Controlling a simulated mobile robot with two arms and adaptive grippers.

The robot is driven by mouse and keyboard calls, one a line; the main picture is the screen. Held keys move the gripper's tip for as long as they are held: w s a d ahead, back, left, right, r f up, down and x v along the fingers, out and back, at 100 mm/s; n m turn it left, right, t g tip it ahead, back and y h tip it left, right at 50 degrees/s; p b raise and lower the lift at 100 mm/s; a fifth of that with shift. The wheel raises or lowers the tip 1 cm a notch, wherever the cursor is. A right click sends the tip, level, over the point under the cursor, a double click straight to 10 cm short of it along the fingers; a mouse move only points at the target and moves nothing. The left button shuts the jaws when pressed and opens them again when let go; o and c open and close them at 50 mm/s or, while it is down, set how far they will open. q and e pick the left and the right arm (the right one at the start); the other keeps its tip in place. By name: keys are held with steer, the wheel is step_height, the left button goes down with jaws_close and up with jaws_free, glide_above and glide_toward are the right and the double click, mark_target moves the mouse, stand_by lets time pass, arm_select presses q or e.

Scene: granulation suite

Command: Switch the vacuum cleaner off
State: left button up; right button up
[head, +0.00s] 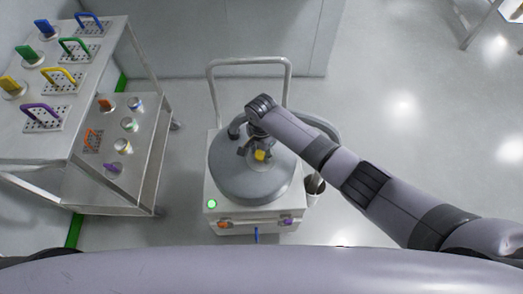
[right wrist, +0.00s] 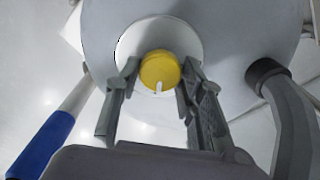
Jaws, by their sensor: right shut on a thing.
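The vacuum cleaner (head: 228,183) has a round grey top on a white wheeled base. A green light (head: 211,203) glows on the base's front left corner. A yellow rotary knob (head: 260,155) sits on the grey top; in the right wrist view the knob (right wrist: 158,69) has a white mark pointing toward the bottom of the picture. My right gripper (head: 257,150) reaches in from the right over the top. In the wrist view its fingers (right wrist: 160,70) are shut on the knob from both sides. My left gripper is not in view.
A push handle (head: 250,61) rises behind the cleaner, and a grey hose (right wrist: 290,125) shows in the wrist view. A steel trolley (head: 150,75) with coloured-handled plates and small parts stands to the left. Free floor lies to the right.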

steer(key=n+p, duration=0.2)
steer(key=n, duration=0.1)
steer(key=shift+r, duration=0.15)
steer(key=n+p, duration=0.2)
steer(key=n, duration=0.3)
steer(key=n+p, duration=0.1)
steer(key=n, duration=0.8)
steer(key=shift+n, duration=0.3)
steer(key=shift+n+p, duration=0.3)
steer(key=o, duration=1.1)
steer(key=shift+o, duration=0.2)
